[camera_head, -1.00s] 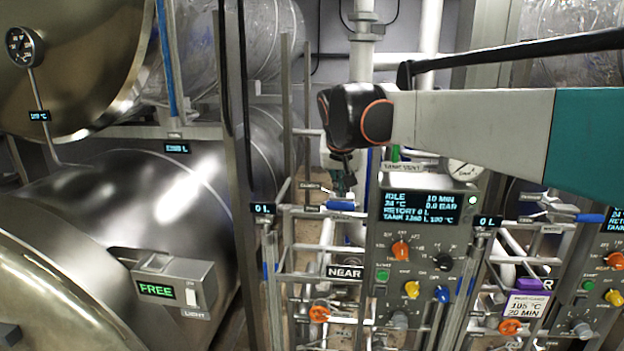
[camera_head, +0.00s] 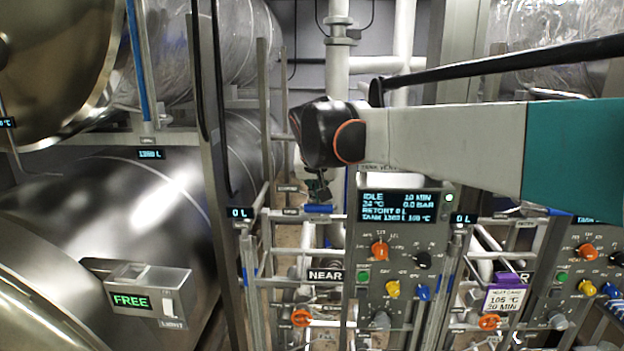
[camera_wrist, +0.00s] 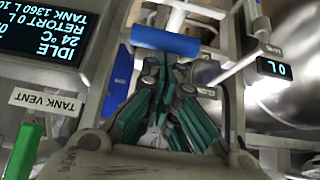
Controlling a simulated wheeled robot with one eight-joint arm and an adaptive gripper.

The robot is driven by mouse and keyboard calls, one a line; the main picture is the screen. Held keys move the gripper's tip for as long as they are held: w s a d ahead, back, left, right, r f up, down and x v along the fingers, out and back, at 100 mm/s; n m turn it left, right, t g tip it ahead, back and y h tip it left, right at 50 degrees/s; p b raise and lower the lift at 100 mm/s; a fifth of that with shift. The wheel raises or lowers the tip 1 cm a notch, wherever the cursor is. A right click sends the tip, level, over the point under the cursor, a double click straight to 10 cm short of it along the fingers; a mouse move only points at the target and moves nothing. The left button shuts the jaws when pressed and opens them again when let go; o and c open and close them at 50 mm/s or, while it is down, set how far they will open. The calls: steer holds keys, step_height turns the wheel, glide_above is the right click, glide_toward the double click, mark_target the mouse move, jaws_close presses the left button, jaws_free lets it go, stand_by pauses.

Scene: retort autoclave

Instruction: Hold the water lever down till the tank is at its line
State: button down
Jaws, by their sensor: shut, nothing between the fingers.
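The blue-handled lever (camera_head: 318,209) is on the pipework left of the near control panel (camera_head: 399,250). Its blue grip (camera_wrist: 165,41) shows in the wrist view just beyond my fingertips. My gripper (camera_head: 319,193) is shut and empty, right above the lever; I cannot tell whether it touches. My fingers also show in the wrist view (camera_wrist: 165,72). The panel screen (camera_head: 399,207) reads IDLE, RETORT 0 L and a tank figure that looks like 1360 L. A small tank readout (camera_head: 151,154) at the left looks the same. The tank's line cannot be made out.
A green TANK VENT handle (camera_wrist: 25,150) and its label (camera_wrist: 46,102) lie left of my gripper in the wrist view. Railings and pipes surround the lever. A NEAR sign (camera_head: 325,276) and an orange valve (camera_head: 301,318) sit below. A second panel (camera_head: 585,262) stands right.

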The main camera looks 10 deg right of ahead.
mark_target(319, 211)
steer(key=s+f+t+b, duration=0.1)
steer(key=b, duration=0.1)
steer(key=s+a+f+t+h+b, duration=0.1)
steer(key=s+f+t+b, duration=0.1)
steer(key=shift+s, duration=0.2)
steer(key=shift+s+f+t+b, duration=0.2)
steer(key=shift+t+b, duration=0.1)
steer(key=shift+b, duration=0.25)
steer(key=shift+d, duration=0.1)
stand_by(6.8)
